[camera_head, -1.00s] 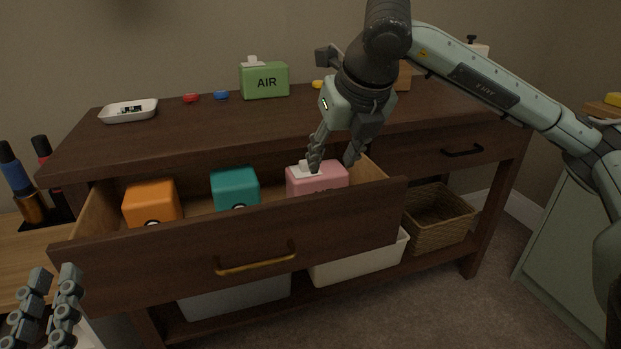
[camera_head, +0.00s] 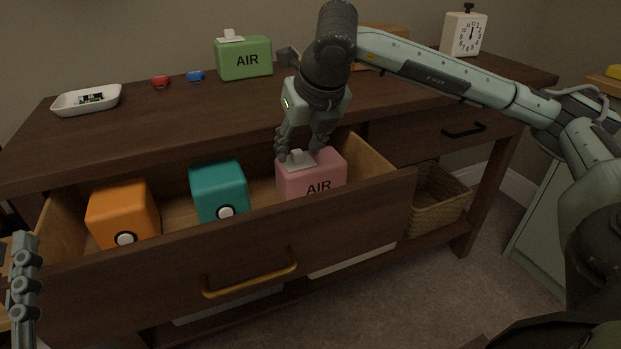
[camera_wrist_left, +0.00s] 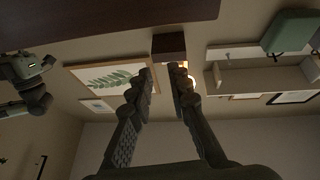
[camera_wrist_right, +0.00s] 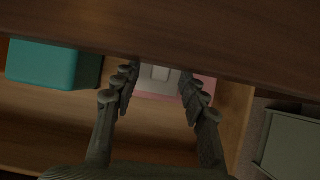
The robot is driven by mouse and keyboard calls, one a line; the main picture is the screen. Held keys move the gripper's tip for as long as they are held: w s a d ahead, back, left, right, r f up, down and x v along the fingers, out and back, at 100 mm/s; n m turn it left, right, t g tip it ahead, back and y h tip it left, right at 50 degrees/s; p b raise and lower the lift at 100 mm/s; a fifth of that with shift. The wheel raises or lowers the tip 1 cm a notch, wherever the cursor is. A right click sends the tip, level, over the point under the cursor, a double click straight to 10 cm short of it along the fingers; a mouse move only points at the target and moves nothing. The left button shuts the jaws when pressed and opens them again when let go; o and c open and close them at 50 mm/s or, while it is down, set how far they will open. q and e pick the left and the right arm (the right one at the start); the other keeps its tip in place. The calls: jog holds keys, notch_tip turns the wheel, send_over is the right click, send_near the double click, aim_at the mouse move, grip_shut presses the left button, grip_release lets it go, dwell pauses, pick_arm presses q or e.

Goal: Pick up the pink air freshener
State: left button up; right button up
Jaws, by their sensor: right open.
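The pink air freshener (camera_head: 312,182), a box marked AIR with a pale nozzle on top, sits at the right end of the open drawer (camera_head: 215,241). My right gripper (camera_head: 302,156) is open, pointing down, with its fingers at the nozzle. In the right wrist view the nozzle (camera_wrist_right: 160,73) and part of the pink top (camera_wrist_right: 207,84) show between and beyond the open fingers (camera_wrist_right: 157,82). Whether they touch it is unclear. My left gripper (camera_head: 22,285) is at the left edge. In the left wrist view its fingers (camera_wrist_left: 162,74) are apart and empty.
An orange box (camera_head: 124,213) and a teal box (camera_head: 218,189) share the drawer. The dresser top (camera_head: 190,115) overhangs behind. It bears a green AIR box (camera_head: 244,60), a white tray (camera_head: 88,100) and a clock (camera_head: 463,35). A wicker basket (camera_head: 437,200) is below right.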

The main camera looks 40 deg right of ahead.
jog(key=shift+w+d+f, duration=0.1)
jog(key=shift+w+f, duration=0.25)
jog(key=shift+f, duration=0.2)
grip_shut()
